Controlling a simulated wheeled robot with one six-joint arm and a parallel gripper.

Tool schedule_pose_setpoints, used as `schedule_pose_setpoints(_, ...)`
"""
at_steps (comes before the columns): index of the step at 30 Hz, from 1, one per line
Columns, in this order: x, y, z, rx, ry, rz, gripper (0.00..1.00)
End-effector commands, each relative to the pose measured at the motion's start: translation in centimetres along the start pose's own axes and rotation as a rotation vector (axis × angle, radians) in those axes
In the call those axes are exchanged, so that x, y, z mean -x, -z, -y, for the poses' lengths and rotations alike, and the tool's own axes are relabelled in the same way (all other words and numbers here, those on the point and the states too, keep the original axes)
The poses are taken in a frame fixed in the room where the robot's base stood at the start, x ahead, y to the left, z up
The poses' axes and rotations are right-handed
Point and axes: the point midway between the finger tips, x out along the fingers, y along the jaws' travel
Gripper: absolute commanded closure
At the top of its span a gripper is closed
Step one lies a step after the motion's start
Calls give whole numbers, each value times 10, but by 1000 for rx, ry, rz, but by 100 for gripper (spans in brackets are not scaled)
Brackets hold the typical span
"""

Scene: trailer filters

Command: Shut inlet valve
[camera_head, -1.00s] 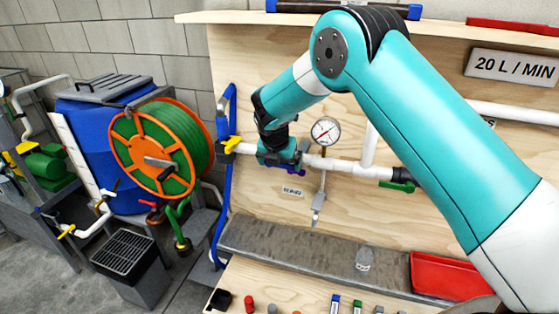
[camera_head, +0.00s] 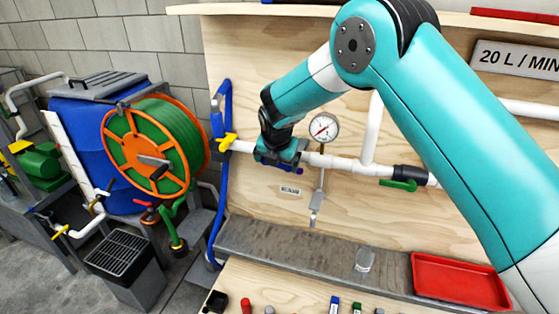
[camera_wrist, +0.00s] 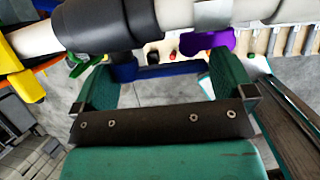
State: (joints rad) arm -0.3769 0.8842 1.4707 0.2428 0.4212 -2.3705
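A white pipe (camera_head: 345,165) runs across the plywood board and carries several valves. A yellow valve handle (camera_head: 228,142) is at its left end, by the blue hose; it also shows in the wrist view (camera_wrist: 22,78). A purple handle (camera_wrist: 212,42) hangs under the pipe beside a black valve body (camera_wrist: 100,22); in the head view it is mostly hidden behind my gripper (camera_head: 284,153). I cannot tell which valve is the inlet.
A pressure gauge (camera_head: 324,127) stands on the pipe just right of my gripper. A green-handled valve (camera_head: 400,184) is farther right. A hose reel (camera_head: 153,150) and blue tank (camera_head: 75,125) are at left. A red tray (camera_head: 458,281) and a glass (camera_head: 364,259) sit below.

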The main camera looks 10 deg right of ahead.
Motion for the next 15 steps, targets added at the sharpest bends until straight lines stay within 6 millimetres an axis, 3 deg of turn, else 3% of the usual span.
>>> schedule_pose_setpoints(8,4,0,0,0,0,0,0)
schedule_pose_setpoints(11,14,0,0,0,-2,1,0)
schedule_pose_setpoints(15,44,0,0,-1,-4,3,0)
